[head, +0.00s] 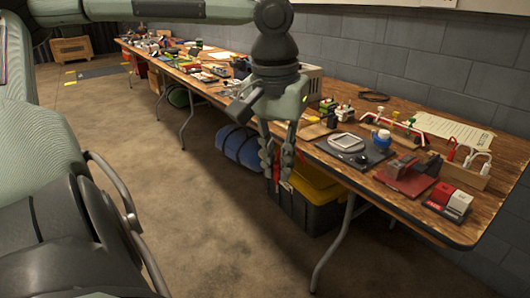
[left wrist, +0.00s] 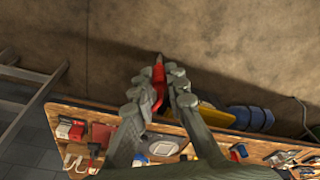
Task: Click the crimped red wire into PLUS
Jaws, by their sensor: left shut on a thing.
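My left gripper (head: 278,165) hangs in front of the long table's near edge, out over the floor side. In the left wrist view my left gripper (left wrist: 160,92) is shut on a slim red piece with a pointed metal-like tip, which looks like the crimped red wire (left wrist: 158,80). A little of the red wire (head: 276,174) also shows between the fingers in the head view. A red block (head: 440,193) and a whitish block (head: 459,203) stand side by side at the table's near right end. I cannot read a PLUS mark on either. My right gripper is not in view.
The wooden table (head: 392,200) carries a red stand (head: 407,178), a wooden rack (head: 462,174) with red and white pieces, and a dark scale (head: 350,148). A black and yellow bin (head: 312,205) and a blue roll (head: 238,147) are underneath. The floor (head: 190,210) is open.

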